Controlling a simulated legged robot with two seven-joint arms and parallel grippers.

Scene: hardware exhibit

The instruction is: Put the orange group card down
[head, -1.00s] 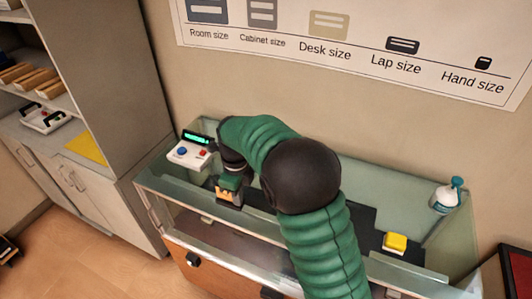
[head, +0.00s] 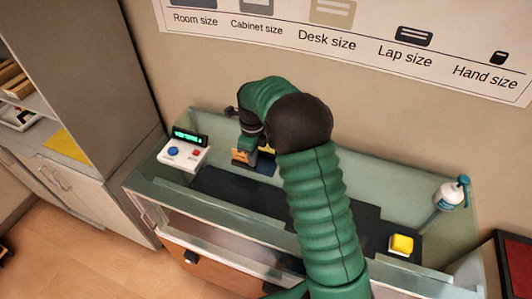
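My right gripper (head: 243,156) points down over the back left part of the glass-sided case, right of the white device. A small orange patch (head: 239,155) shows at its fingertips. It looks like the orange group card, but it is too small to tell it from the finger parts. A dark blue piece (head: 264,165) with a yellow patch above it lies directly behind and right of the fingertips. Whether the fingers are closed on the card is unclear. My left gripper is out of view.
Glass walls (head: 150,195) edge the case. A dark strip (head: 222,195) lies bare in front.

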